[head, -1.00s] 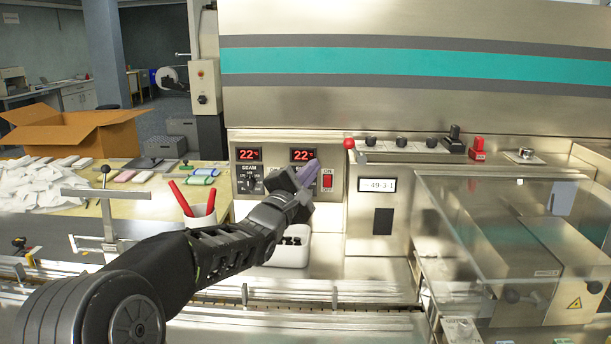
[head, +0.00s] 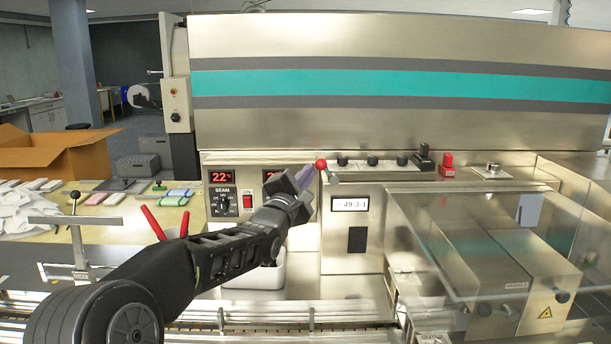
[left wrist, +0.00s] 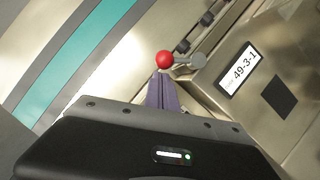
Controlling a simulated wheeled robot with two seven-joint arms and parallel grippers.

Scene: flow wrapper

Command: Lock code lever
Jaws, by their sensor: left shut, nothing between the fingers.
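The code lever (head: 321,165) has a red ball knob and a short metal arm, at the left end of the row of black knobs on the machine's ledge. In the left wrist view the red knob (left wrist: 164,60) sits just beyond my fingertips, with its arm running right to a round metal pivot. The code display (head: 350,204) reads 49-3-1 and also shows in the left wrist view (left wrist: 238,68). My left gripper (head: 306,174) is shut and empty, its purple fingers pointing at the knob; whether they touch it I cannot tell. My right gripper is not in view.
Black knobs (head: 372,161) and a red block (head: 447,165) line the ledge to the right. A clear guard (head: 480,235) covers the right side. The seam heater panel (head: 222,190) is left of my gripper.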

